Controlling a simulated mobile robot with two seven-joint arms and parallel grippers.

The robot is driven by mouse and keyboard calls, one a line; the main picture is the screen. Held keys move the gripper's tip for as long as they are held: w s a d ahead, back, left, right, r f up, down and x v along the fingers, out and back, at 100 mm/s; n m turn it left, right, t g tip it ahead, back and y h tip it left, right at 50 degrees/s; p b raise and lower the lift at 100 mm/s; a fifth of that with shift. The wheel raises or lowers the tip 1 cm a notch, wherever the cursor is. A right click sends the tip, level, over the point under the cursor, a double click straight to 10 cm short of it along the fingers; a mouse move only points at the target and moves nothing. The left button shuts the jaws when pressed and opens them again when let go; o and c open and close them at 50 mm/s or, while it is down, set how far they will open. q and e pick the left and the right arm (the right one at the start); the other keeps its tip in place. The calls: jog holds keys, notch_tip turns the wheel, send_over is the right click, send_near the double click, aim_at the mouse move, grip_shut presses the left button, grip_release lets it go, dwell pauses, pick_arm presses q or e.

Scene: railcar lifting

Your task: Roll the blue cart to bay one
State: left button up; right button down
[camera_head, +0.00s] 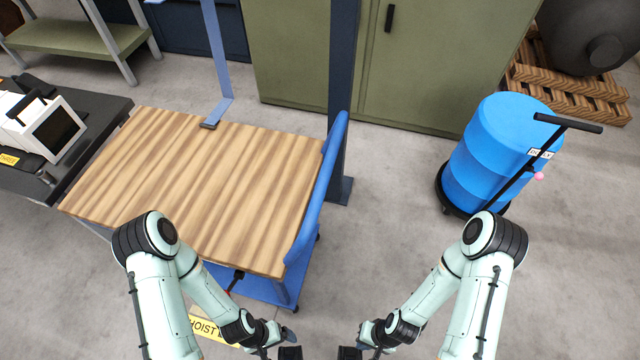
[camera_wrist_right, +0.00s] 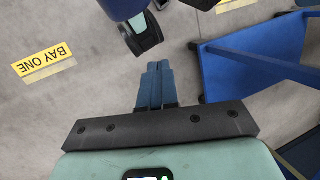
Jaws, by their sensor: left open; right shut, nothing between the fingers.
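The blue cart has a wooden top (camera_head: 200,180), a blue push handle (camera_head: 322,190) along its right side and a blue lower shelf (camera_head: 255,287). Its blue frame (camera_wrist_right: 260,60) also shows at the right of the right wrist view. A yellow BAY ONE floor label (camera_wrist_right: 45,60) lies at the left of that view. My left gripper (camera_head: 290,352) is open at the bottom edge of the head view, apart from the cart's front right corner. My right gripper (camera_head: 350,352) is beside it, to the right of the cart; its fingers (camera_wrist_right: 155,82) are shut and empty.
A blue drum (camera_head: 500,150) stands on a black dolly with a handle at the right. Green cabinets (camera_head: 420,60) and a blue post (camera_head: 341,100) are behind the cart. A dark bench (camera_head: 60,175) adjoins its left. A yellow HOIST label (camera_head: 205,328) lies in front. Floor between cart and drum is clear.

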jog(key=c, duration=1.4)
grip_release()
jog(key=shift+c, duration=0.2)
jog(key=o, duration=0.5)
jog(key=shift+w, duration=0.6)
jog(key=shift+o, duration=0.2)
jog(key=w+r+m+y, duration=0.1)
jog(key=w, duration=0.5)
jog(key=shift+w+r, duration=0.3)
jog(key=n+t+y, duration=0.2)
jog(key=t+y, duration=0.3)
jog(key=y, duration=0.6)
send_near(329, 164)
jog(key=x, duration=0.3)
jog(key=p+x, duration=0.1)
jog(key=x, duration=0.3)
jog(key=w+f+p+x, duration=0.1)
jog(key=x, duration=0.2)
jog(key=shift+w+f, duration=0.1)
jog(key=shift+f, duration=0.05)
pick_arm(q)
jog(key=w+r, duration=0.2)
jog(key=r, duration=0.1)
